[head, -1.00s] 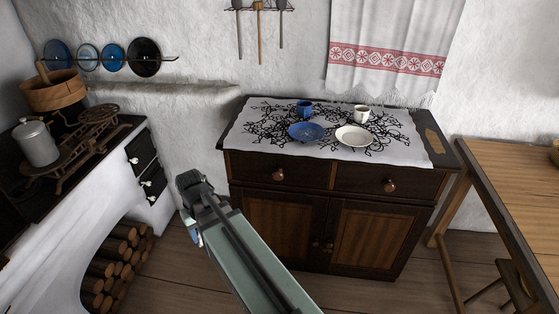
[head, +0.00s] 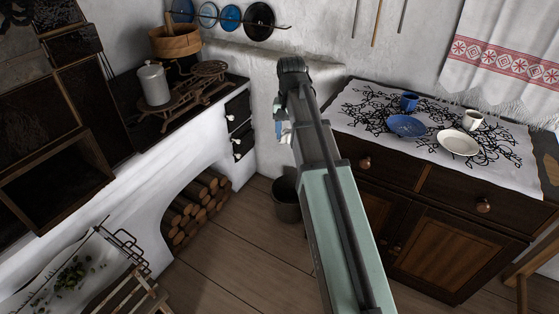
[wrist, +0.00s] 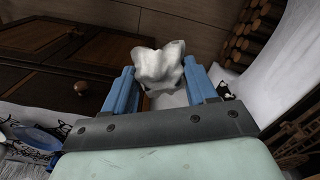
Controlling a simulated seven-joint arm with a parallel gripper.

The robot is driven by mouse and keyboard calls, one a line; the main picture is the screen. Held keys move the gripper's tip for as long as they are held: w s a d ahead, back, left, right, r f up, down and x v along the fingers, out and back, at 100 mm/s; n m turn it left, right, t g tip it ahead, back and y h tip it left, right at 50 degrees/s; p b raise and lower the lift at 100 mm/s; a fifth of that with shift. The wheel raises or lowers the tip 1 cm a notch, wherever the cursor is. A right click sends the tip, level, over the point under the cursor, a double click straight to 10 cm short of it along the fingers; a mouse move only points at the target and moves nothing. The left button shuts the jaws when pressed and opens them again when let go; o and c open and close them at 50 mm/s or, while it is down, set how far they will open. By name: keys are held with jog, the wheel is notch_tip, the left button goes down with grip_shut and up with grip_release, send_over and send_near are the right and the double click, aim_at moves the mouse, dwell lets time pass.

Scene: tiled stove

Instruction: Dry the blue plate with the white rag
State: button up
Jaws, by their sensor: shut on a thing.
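The blue plate (head: 407,126) lies on the patterned cloth on top of the dark cabinet, to the right of my arm in the head view. A blue plate edge also shows at the lower left of the wrist view (wrist: 38,137). My gripper (wrist: 160,88) is shut on the white rag (wrist: 160,66), which sits crumpled between the blue fingers in the wrist view. In the head view my gripper (head: 283,132) is mostly hidden behind my arm, and the rag cannot be made out clearly. The rag is apart from the plate.
On the cloth (head: 350,110) stand a blue cup (head: 409,102), a white cup (head: 472,120) and a white plate (head: 458,143). The white stove (head: 190,160) with a grey can (head: 154,84) is at left. A dark bucket (head: 287,200) stands on the floor by the cabinet.

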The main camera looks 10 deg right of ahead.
jog(key=w+d+r+m, duration=0.2)
jog(key=d+r, duration=0.1)
jog(key=d, duration=0.9)
jog(key=m, duration=0.3)
send_near(405, 131)
jog(key=shift+f, duration=2.7)
jog(key=shift+w+d+f, duration=0.5)
jog(key=shift+w+f, duration=0.1)
jog(key=shift+f, duration=0.1)
jog(key=shift+c, duration=0.5)
jog(key=shift+w+d, duration=0.8)
jog(key=s+a, duration=0.3)
jog(key=shift+f, duration=0.1)
jog(key=shift+w+d+r, duration=0.15)
jog(key=shift+r, duration=3.95)
jog(key=shift+f, duration=0.15)
